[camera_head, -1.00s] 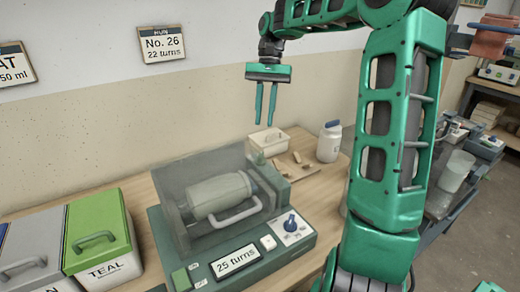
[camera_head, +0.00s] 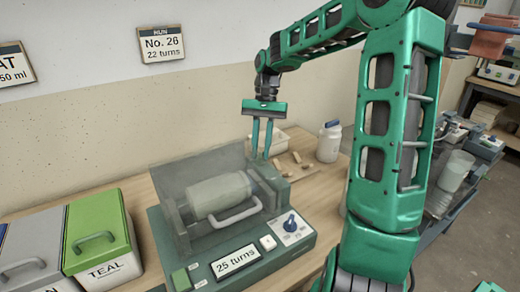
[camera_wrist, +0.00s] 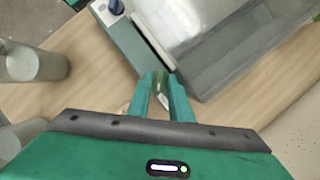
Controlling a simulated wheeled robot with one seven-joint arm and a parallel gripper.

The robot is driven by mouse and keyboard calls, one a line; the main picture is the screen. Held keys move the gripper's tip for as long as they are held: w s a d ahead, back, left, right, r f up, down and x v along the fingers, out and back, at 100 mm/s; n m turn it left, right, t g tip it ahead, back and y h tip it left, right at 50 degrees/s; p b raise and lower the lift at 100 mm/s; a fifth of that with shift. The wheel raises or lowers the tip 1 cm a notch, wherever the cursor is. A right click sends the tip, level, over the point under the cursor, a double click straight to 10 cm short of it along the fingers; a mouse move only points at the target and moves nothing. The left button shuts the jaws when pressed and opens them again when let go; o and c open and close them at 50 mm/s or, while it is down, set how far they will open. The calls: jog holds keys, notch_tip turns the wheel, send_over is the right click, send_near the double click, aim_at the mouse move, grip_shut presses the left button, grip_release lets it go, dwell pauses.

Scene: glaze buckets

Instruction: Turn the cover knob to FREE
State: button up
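The blue cover knob (camera_head: 290,222) sits on a white dial plate at the right front of the green machine (camera_head: 290,249). It also shows in the wrist view (camera_wrist: 116,6) at the top edge. Its pointer setting is too small to read. A clear cover (camera_head: 170,190) stands over a pale jar (camera_head: 218,194) lying on its side; a grey handle (camera_head: 236,214) is on the cover's front. My gripper (camera_head: 261,157) points down, empty, behind the machine's right back corner and above the knob's level. Its fingers (camera_wrist: 164,76) are a small gap apart.
The machine's display (camera_head: 236,262) reads "25 turns". Lidded buckets (camera_head: 98,240) stand at left. A white tray (camera_head: 272,142), wooden pieces and a white jar (camera_head: 329,142) are behind. A wall sign (camera_head: 162,43) reads "No. 26, 22 turns".

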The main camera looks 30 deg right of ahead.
grip_shut()
jog(key=shift+d, duration=0.1)
jog(key=n, duration=0.1)
jog(key=n+h, duration=0.1)
jog(key=n, duration=0.1)
jog(key=shift+w+a+g, duration=0.15)
jog(key=shift+a+g, duration=0.15)
jog(key=shift+a+r+n+g+h, duration=0.15)
jog(key=shift+n+h, duration=0.25)
jog(key=shift+n, duration=0.65)
jog(key=shift+d+f+n+g+h, duration=0.15)
jog(key=shift+n+h, duration=0.25)
jog(key=shift+n, duration=0.65)
jog(key=shift+r, duration=0.1)
grip_release()
